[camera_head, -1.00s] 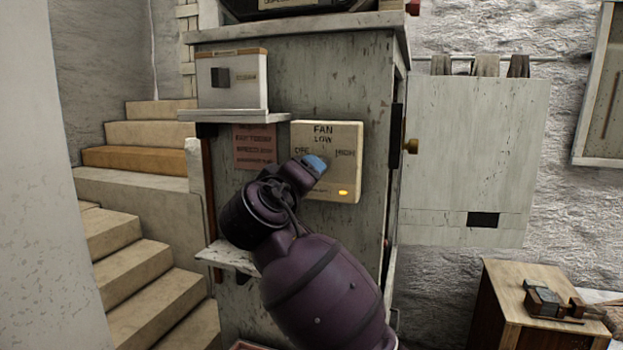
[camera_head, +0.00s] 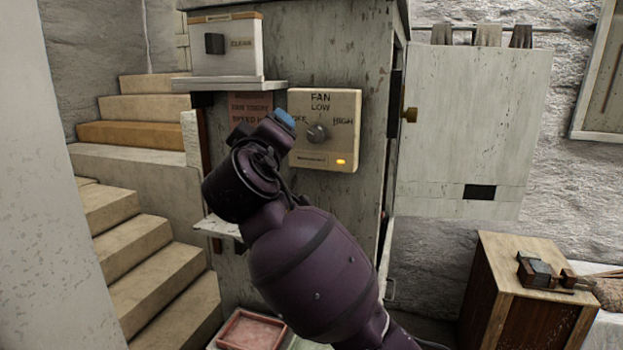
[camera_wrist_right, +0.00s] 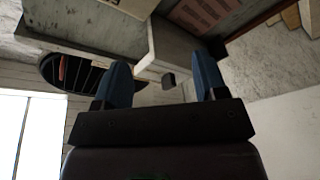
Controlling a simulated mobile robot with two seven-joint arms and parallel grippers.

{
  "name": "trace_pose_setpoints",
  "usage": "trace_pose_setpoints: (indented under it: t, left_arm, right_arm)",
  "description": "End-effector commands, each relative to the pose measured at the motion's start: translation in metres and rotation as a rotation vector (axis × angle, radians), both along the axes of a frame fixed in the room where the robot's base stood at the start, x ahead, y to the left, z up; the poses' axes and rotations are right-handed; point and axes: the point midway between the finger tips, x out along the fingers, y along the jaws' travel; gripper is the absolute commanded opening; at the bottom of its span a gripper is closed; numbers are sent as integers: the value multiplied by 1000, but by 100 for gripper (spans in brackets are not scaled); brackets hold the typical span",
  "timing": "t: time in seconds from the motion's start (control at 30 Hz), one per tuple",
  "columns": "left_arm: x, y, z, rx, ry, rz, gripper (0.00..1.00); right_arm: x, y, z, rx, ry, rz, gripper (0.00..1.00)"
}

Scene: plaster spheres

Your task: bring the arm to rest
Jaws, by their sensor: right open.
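My right arm (camera_head: 315,270), dark purple, comes up from the lower right in the head view. Its gripper (camera_head: 284,119) shows a blue fingertip just left of the fan box and appears clear of the knob. In the wrist view both blue fingers of the right gripper (camera_wrist_right: 162,88) stand wide apart with nothing between them. The cream fan box (camera_head: 343,108) is marked OFF, LOW and HIGH, with a grey round knob (camera_head: 317,132) and a lit amber lamp (camera_head: 341,161). My left gripper is not in view.
A white box with a black knob (camera_head: 214,43) sits on a shelf above left. A red sign (camera_head: 246,104) is partly behind my gripper. An open panel door (camera_head: 470,125) stands right. Stone stairs (camera_head: 150,255) are left, a red tray (camera_head: 250,331) below, a wooden cabinet (camera_head: 503,300) lower right.

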Motion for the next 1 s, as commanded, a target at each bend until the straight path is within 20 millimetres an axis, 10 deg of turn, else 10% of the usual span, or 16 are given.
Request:
trace_pose_setpoints:
  t: [0.37,1.0]
  left_arm:
    - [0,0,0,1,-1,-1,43]
    - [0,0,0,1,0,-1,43]
  right_arm:
    - [13,-11,-30,171,-41,322,65]
    - [-10,-163,-263,590,130,394,65]
